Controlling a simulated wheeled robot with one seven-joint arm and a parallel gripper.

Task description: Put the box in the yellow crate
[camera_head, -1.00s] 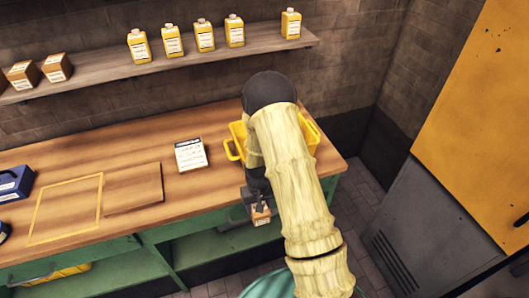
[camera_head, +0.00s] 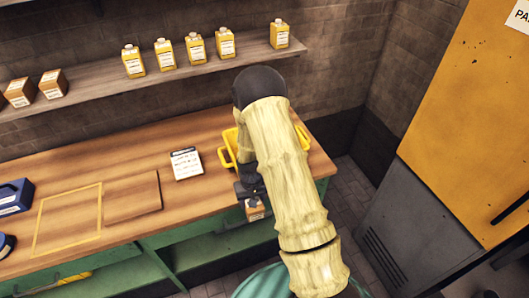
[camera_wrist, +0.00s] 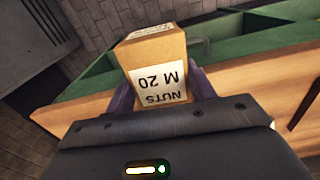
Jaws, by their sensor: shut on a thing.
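My gripper (camera_head: 249,200) is shut on a small brown cardboard box (camera_head: 256,213). In the wrist view the box (camera_wrist: 155,60) sits between my two fingers, and its white label reads "NUTS M 20" upside down. In the head view the box is at the front edge of the workbench, below my dark wrist. The yellow crate (camera_head: 226,158) stands on the right end of the workbench, behind my arm. My arm hides most of the crate, including its inside.
The wooden workbench (camera_head: 120,158) has a white labelled card (camera_head: 186,163), a yellow square outline and a blue case (camera_head: 14,197). A wall shelf (camera_head: 110,85) holds yellow bottles and brown boxes. An orange and grey cabinet (camera_head: 455,130) stands at right.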

